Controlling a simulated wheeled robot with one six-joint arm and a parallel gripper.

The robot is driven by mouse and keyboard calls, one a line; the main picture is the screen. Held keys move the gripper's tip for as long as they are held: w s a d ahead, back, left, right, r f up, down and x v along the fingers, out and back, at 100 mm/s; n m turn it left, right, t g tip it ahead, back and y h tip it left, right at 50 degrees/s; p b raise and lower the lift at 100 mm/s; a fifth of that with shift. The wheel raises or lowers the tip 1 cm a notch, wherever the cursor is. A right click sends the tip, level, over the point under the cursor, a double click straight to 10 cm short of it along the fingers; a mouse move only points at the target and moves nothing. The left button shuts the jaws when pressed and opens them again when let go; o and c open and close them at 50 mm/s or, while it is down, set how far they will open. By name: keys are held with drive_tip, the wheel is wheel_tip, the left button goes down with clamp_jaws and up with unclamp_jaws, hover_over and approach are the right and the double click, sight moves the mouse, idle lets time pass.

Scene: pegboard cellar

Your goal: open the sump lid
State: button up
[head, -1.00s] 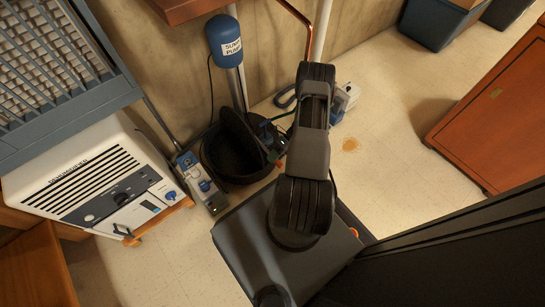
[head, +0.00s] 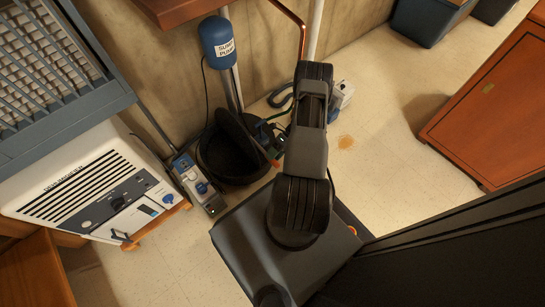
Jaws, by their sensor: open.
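The round black sump basin (head: 207,160) stands on the floor by the wall, left of my arm. Its dark lid (head: 236,133) looks raised and tilted, standing up out of the opening; dark on dark makes its exact edge and angle hard to tell. My gripper (head: 268,141) is small and dark at the basin's right side, partly hidden behind my arm. Its jaws are open. I cannot tell whether it touches the lid.
A blue sump pump tank (head: 217,37) on a pipe stands behind the basin. A small grey-and-blue unit (head: 196,181) and a white dehumidifier (head: 95,190) stand left. An orange-brown cabinet (head: 490,110) is at right.

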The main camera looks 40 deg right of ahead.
drive_tip(key=p+v, duration=0.2)
drive_tip(key=v, duration=1)
drive_tip(key=shift+s+d+r, duration=0.1)
